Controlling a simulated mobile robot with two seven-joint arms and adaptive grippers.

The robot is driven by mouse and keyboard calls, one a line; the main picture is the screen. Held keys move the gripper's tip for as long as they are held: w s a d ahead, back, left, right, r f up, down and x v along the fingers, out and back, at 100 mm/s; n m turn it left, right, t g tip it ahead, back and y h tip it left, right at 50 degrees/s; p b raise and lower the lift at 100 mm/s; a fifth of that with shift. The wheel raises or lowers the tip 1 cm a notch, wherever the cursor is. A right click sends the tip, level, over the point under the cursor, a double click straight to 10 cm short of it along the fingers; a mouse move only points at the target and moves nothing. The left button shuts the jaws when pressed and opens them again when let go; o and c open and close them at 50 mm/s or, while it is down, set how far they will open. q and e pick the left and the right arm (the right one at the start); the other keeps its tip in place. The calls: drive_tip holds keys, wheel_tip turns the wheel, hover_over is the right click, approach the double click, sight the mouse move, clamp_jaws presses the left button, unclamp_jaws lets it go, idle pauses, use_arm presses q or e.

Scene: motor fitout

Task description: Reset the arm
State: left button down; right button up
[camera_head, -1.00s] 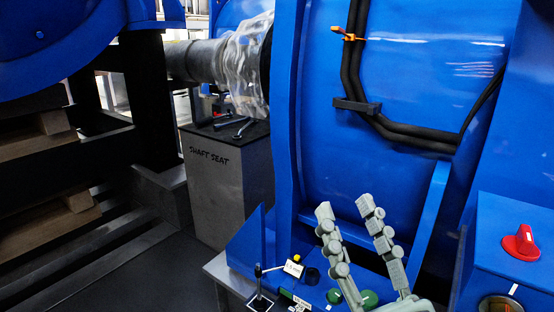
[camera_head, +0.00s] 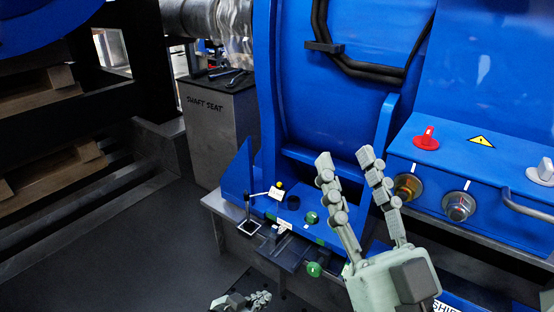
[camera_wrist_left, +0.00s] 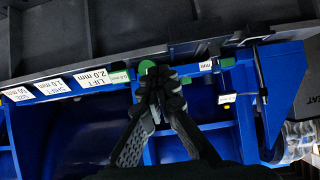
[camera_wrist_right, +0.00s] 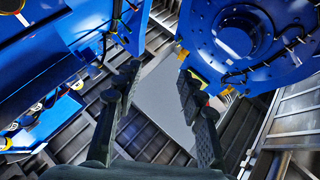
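My right gripper (camera_head: 345,158) is raised in front of the blue machine in the head view, fingers apart and empty. Its spread fingers also show in the right wrist view (camera_wrist_right: 158,75), with nothing between them. My left gripper (camera_head: 262,296) is low at the bottom edge of the head view, partly cut off. In the left wrist view its fingertips (camera_wrist_left: 160,75) come together with no held object visible. A green knob (camera_wrist_left: 146,66) shows just beyond them; I cannot tell whether they touch.
A blue machine housing (camera_head: 340,100) fills the centre. A control box (camera_head: 470,165) with a red knob (camera_head: 427,138) stands at right. Green knobs (camera_head: 312,217) and a small stand (camera_head: 249,226) are on the lower bench. A shaft seat block (camera_head: 210,125) stands left; dark floor is clear there.

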use_arm(q)
drive_tip(key=s+a+r+n+g+y, duration=0.3)
drive_tip(key=s+a+r+y, duration=0.1)
drive_tip(key=s+a, duration=0.75)
drive_tip(key=s+a+r+n+g+y, duration=0.2)
drive_tip(key=s+a+r+n+y, duration=0.15)
drive_tip(key=s+a, duration=0.8)
use_arm(e)
drive_tip(key=w+d+f+g+h, duration=0.25)
drive_tip(key=f+g, duration=0.25)
drive_tip(key=f, duration=0.7)
drive_tip(key=w+d+f+g+h, duration=0.25)
drive_tip(key=f+g, duration=0.25)
drive_tip(key=f, duration=0.6)
drive_tip(key=s+d+f+m+g+h, duration=0.2)
drive_tip(key=s+d+f+g+h, duration=0.3)
drive_tip(key=s+d+f+g, duration=0.75)
use_arm(q)
wheel_tip(320, 180, down, 8)
drive_tip(key=w+m+p, duration=0.1)
drive_tip(key=w+p, duration=0.1)
drive_tip(key=p, duration=0.2)
drive_tip(key=shift+w+g, duration=0.4)
use_arm(e)
wheel_tip(320, 180, down, 12)
drive_tip(key=s+t, duration=0.1)
drive_tip(key=t, duration=0.1)
drive_tip(key=shift+d, duration=0.3)
